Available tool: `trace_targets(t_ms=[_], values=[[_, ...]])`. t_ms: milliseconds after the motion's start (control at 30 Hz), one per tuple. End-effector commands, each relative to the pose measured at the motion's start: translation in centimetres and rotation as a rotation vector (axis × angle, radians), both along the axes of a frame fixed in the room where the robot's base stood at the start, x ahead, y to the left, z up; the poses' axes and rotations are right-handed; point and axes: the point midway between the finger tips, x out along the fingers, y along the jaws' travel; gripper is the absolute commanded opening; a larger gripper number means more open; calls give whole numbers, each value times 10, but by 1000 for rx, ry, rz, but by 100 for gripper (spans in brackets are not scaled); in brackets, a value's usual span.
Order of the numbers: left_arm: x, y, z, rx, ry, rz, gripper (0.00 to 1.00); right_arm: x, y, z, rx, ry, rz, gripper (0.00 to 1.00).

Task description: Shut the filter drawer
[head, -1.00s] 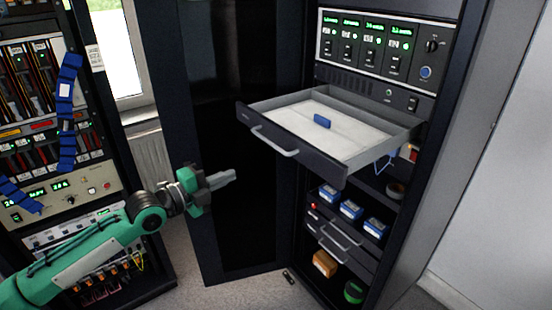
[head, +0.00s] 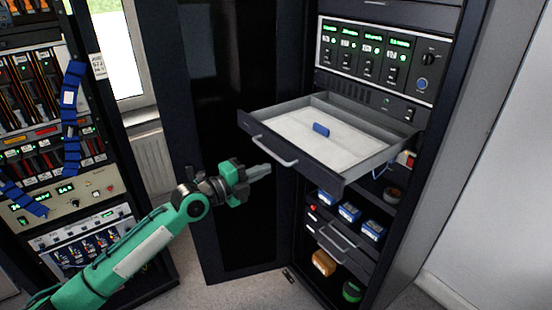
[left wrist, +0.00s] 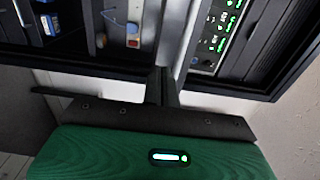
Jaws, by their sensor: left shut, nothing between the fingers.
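The filter drawer (head: 335,140) is pulled far out of the dark rack cabinet in the head view. It has a dark front with a pale bar handle (head: 274,151), and a small blue block (head: 321,129) lies on its white inside. My left gripper (head: 268,168) is shut and empty, a little below the drawer's handle and front; I cannot tell the exact gap in depth. In the left wrist view the closed fingers (left wrist: 161,88) point toward the cabinet. My right gripper is in neither view.
The cabinet's dark door (head: 225,120) stands open left of the drawer. Below the drawer are blue-topped boxes (head: 349,211) on a shelf, and shut lower drawers with handles (head: 338,238). Another equipment rack (head: 60,150) stands at left. Grey floor shows beneath my arm.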

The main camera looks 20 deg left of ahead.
Motion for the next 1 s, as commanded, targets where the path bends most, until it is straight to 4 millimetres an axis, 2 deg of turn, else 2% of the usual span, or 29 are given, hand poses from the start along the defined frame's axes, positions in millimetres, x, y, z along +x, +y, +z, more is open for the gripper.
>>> trace_targets(t_ms=[100,400,1000], values=[[14,-11,5,-4,1,0,0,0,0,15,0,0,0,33],[35,-28,2,-2,1,0,0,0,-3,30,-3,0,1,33],[42,-33,-2,0,-1,0,0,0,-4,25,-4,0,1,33]])
